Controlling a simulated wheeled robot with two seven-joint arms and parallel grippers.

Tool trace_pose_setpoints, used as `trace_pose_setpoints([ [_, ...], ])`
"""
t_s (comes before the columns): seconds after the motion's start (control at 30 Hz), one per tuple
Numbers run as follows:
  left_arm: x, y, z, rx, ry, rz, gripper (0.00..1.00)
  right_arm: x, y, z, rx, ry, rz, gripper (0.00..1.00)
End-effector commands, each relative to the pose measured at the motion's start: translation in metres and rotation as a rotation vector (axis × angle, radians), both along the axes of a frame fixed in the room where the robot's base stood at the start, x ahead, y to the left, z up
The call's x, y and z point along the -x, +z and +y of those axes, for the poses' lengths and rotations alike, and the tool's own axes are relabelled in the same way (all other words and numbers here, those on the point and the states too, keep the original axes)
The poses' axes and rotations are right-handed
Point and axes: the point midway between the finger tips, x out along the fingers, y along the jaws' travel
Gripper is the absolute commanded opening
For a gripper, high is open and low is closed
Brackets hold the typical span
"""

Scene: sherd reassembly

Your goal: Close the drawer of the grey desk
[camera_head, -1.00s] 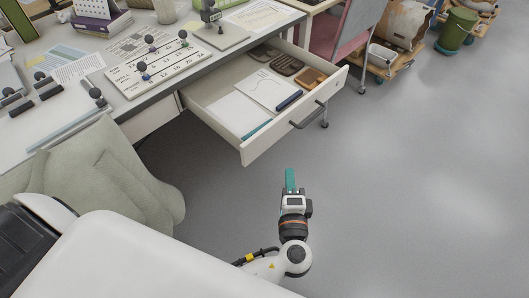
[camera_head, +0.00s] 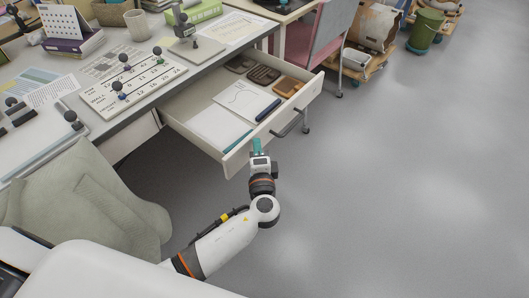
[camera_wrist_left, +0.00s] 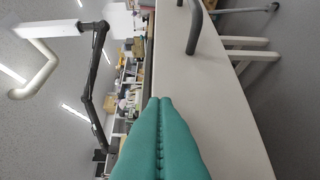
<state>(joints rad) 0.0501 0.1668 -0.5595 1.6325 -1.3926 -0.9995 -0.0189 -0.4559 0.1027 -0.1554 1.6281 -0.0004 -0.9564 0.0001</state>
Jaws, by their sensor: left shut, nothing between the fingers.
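The drawer (camera_head: 273,125) of the grey desk (camera_head: 176,72) stands pulled out, its white front facing the lower right. Its dark bar handle (camera_head: 289,124) is on the front panel; the handle (camera_wrist_left: 194,28) also shows at the top of the left wrist view. My left gripper (camera_head: 257,146) is shut and empty, its teal fingers at the drawer front, on the near side of the handle. In the left wrist view the shut fingertips (camera_wrist_left: 160,101) lie in front of the white panel; I cannot tell whether they touch it. My right gripper is not in view.
The drawer holds papers (camera_head: 219,124), a notebook (camera_head: 243,97), a dark blue case (camera_head: 268,110) and small trays. A draped chair (camera_head: 90,195) stands left of my arm. The floor to the right is clear.

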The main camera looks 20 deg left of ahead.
Motion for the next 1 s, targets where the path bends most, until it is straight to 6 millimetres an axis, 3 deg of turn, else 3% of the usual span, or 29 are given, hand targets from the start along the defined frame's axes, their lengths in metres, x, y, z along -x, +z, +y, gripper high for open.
trace_pose_setpoints([
  [0.57,-0.004,0.0,0.011,-0.002,0.001,-0.001,0.0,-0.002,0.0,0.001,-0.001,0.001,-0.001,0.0],
  [0.77,-0.015,-0.001,0.043,-0.004,0.003,-0.003,0.0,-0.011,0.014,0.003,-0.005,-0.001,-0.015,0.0],
  [1.0,-0.037,-0.001,0.103,-0.005,0.005,-0.004,0.0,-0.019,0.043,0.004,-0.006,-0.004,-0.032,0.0],
])
